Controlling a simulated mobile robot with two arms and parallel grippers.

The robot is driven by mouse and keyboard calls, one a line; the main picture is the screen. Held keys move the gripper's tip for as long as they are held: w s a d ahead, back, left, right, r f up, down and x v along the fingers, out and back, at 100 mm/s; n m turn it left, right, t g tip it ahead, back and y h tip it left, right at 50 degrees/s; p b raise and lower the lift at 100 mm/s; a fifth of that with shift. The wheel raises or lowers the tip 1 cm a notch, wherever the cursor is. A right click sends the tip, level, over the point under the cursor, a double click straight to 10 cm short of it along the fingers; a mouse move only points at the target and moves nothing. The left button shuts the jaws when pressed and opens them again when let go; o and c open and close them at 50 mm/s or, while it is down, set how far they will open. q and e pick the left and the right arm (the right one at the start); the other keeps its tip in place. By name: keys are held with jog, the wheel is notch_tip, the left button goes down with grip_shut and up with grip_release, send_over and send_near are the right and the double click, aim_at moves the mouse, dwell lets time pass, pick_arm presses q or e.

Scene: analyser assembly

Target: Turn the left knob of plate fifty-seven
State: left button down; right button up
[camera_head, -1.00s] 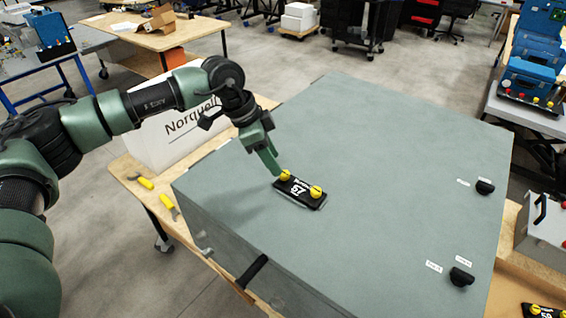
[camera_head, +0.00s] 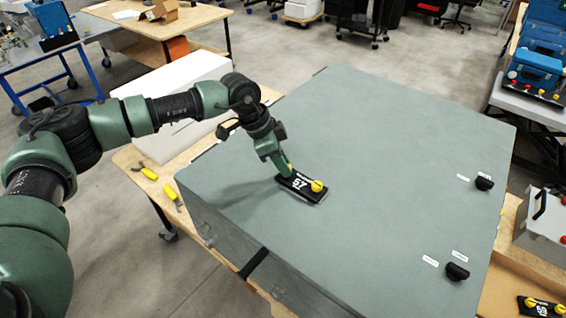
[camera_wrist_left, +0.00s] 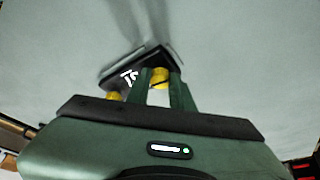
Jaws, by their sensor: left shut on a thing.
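Plate fifty-seven (camera_head: 300,190) is a small black plate with a white "57", lying on top of the large grey-green cabinet (camera_head: 380,140). Its right yellow knob (camera_head: 318,186) stands clear. My left gripper (camera_head: 284,170) is down at the left end of the plate and hides most of the left knob there. In the left wrist view my left gripper (camera_wrist_left: 160,92) has its two green fingers on either side of the yellow left knob (camera_wrist_left: 159,76), shut on it. The right knob (camera_wrist_left: 113,96) shows beside the fingers. My right gripper is not in view.
Black knobs with white labels (camera_head: 484,183) (camera_head: 457,271) sit on the cabinet's right side. Plate fifty-nine (camera_head: 541,307) is at bottom right. Yellow-handled tools (camera_head: 149,174) and a white box (camera_head: 180,90) lie on the wooden table at left. The cabinet top around the plate is clear.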

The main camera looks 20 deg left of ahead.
pick_arm(q)
jog(key=shift+f, duration=0.1)
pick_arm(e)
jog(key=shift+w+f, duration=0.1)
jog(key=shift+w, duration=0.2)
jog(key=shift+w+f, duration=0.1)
